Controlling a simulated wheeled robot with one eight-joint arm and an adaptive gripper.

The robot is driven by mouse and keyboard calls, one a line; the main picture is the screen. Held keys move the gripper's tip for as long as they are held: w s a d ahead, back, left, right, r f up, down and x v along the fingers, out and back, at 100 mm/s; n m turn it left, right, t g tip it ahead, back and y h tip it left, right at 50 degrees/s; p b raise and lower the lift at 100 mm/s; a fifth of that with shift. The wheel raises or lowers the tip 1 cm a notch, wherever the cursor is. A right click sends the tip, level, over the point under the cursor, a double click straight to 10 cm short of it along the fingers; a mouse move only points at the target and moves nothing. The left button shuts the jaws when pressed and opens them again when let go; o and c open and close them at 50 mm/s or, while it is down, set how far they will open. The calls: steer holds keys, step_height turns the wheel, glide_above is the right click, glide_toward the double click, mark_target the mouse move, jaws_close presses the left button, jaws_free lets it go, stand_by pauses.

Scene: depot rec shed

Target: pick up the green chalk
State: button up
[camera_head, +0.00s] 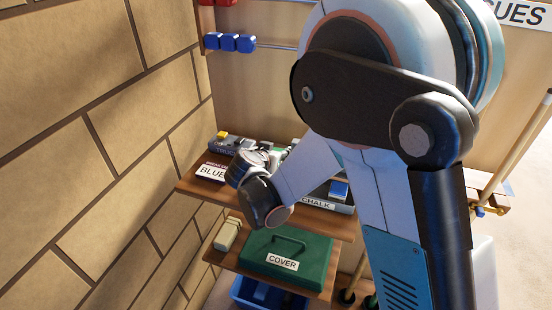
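I cannot make out a green chalk; my arm covers the middle of the upper shelf (330,229). A dark tray labelled CHALK (318,204) stands on that shelf, partly behind my arm. A blue cube (339,189) shows at its right end. My gripper (262,155) is over the shelf, left of the CHALK label and beside the BLUE-labelled box. Its fingers are small and partly hidden by my wrist, so I cannot tell whether they are open or hold anything.
A green COVER case (284,256) is on the lower shelf. A brick wall (90,140) stands close at left. Cue sticks (515,150) lean at right.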

steer(key=c, duration=0.8)
